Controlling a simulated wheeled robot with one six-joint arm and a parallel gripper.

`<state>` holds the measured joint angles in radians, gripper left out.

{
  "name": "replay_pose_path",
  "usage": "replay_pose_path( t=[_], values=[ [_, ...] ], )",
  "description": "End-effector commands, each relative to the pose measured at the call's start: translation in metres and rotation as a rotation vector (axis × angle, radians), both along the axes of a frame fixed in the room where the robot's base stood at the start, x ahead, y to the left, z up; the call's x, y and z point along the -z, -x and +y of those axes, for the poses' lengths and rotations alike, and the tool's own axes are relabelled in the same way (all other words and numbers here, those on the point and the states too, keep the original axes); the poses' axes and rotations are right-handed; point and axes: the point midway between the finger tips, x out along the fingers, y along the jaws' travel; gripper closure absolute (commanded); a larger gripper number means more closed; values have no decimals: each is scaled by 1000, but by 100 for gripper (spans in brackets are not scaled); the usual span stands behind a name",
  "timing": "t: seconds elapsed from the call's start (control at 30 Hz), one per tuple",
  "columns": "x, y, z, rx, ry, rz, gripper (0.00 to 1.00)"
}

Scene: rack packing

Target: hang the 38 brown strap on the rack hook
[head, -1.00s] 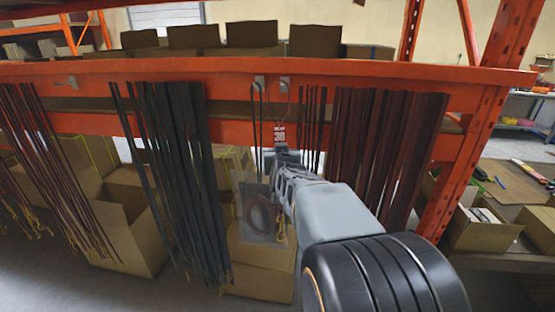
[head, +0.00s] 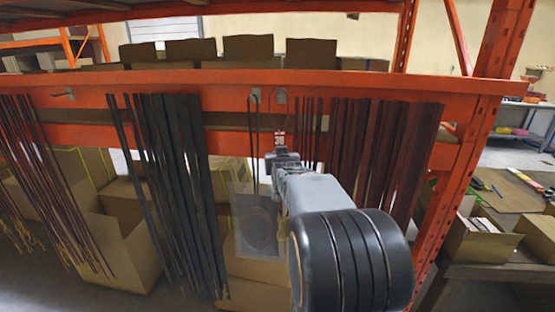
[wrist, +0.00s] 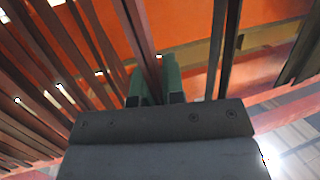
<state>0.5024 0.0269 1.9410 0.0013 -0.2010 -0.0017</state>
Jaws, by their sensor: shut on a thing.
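My gripper (head: 281,157) is in front of the rack's orange beam, just below a hook (head: 281,97). It is shut on the 38 brown strap, whose small white-and-red tag (head: 280,138) shows right above the jaws. A thin loop rises from the tag toward the hook; I cannot tell whether it touches it. A clear bag with a brown coil (head: 260,228) hangs below and left of the jaws; its link to the tag is unclear. In the wrist view the green fingers (wrist: 156,85) are close together, with brown straps passing above and behind them.
Dark red-brown straps (head: 385,150) hang close on the right. A thin black strap (head: 254,130) hangs just left, and wide black straps (head: 175,180) hang further left. The orange upright (head: 465,160) stands at right. Cardboard boxes (head: 130,240) stand below.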

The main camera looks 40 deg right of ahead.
Motion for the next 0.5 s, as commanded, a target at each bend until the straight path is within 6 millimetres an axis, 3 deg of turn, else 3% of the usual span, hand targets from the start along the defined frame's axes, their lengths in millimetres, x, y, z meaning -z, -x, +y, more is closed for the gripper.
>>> replay_pose_path(
  t=[0.2, 0.5],
  values=[
    [-2, -10, -10, 0, 0, 0, 100],
    [14, -17, -16, 0, 0, -1, 100]
  ],
)
